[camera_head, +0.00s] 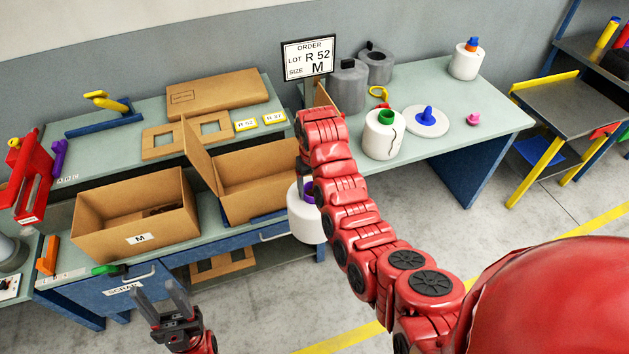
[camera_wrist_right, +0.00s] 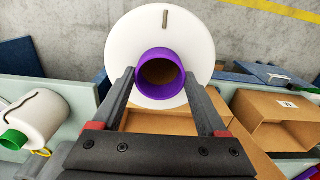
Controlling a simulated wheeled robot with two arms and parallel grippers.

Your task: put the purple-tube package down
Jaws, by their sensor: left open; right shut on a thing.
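The purple-tube package is a white bobbin with a purple tube; its white side (camera_head: 305,222) shows in the head view, partly behind my right arm, at the bench's front edge beside an open box. In the right wrist view the purple tube (camera_wrist_right: 148,82) sticks out of the white yarn (camera_wrist_right: 190,35). My right gripper (camera_wrist_right: 160,78) is shut on the tube, one finger on each side. My left gripper (camera_head: 165,300) is open and empty, low in front of the bench.
An open cardboard box (camera_head: 233,158) stands left of the package, and a box marked M (camera_head: 110,222) farther left.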

